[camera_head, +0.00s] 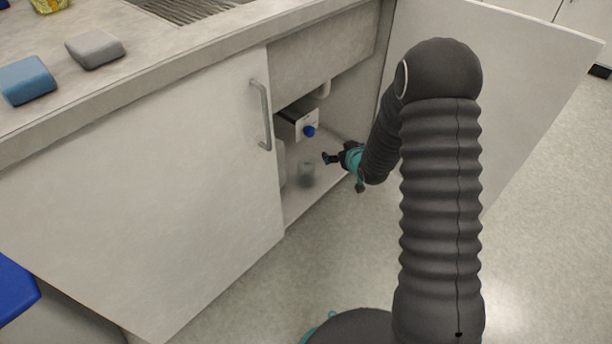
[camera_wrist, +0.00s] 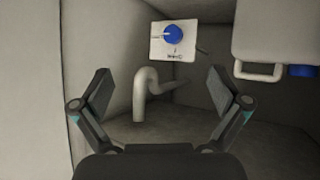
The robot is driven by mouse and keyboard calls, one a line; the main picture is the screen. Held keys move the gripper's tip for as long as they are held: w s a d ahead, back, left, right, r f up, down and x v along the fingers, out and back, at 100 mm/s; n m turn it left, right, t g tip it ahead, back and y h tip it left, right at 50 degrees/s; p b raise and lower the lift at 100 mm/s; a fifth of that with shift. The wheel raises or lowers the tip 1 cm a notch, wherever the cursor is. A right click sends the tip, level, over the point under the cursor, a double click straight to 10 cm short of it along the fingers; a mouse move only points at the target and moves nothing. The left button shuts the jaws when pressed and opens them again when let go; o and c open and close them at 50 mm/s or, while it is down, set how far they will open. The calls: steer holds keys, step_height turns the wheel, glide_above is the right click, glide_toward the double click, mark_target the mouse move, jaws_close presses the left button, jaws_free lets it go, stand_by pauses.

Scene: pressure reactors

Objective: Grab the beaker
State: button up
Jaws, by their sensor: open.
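The beaker (camera_head: 306,174) is a small, clear vessel on the floor of the open cabinet in the head view. It looks faint and seems upright. My gripper (camera_head: 328,158) reaches into the cabinet opening, a little to the right of the beaker and slightly higher in the picture. In the wrist view my gripper (camera_wrist: 160,82) has its two fingers spread wide with nothing between them. I cannot make out the beaker in the wrist view.
A white box with a blue knob (camera_head: 309,131) is inside the cabinet. The wrist view shows a pale bent pipe (camera_wrist: 147,95) and a white container (camera_wrist: 280,35). The closed door (camera_head: 150,190) bounds the opening at left; the open door (camera_head: 510,75) stands at right.

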steer(key=s+a+f+y, duration=0.1)
steer(key=a+f, duration=0.1)
steer(key=f, duration=0.4)
steer(key=s+a+f+y, duration=0.1)
steer(key=a+f+y, duration=0.15)
steer(key=f, duration=0.45)
steer(key=n, duration=0.1)
glide_toward(302, 165)
steer(key=a, duration=0.1)
steer(key=shift+h, duration=0.35)
steer(key=shift+d+b+x, duration=0.2)
steer(key=shift+b+x, duration=0.1)
steer(key=shift+x, duration=2.8)
steer(key=shift+w, duration=0.15)
steer(key=c, duration=1.3)
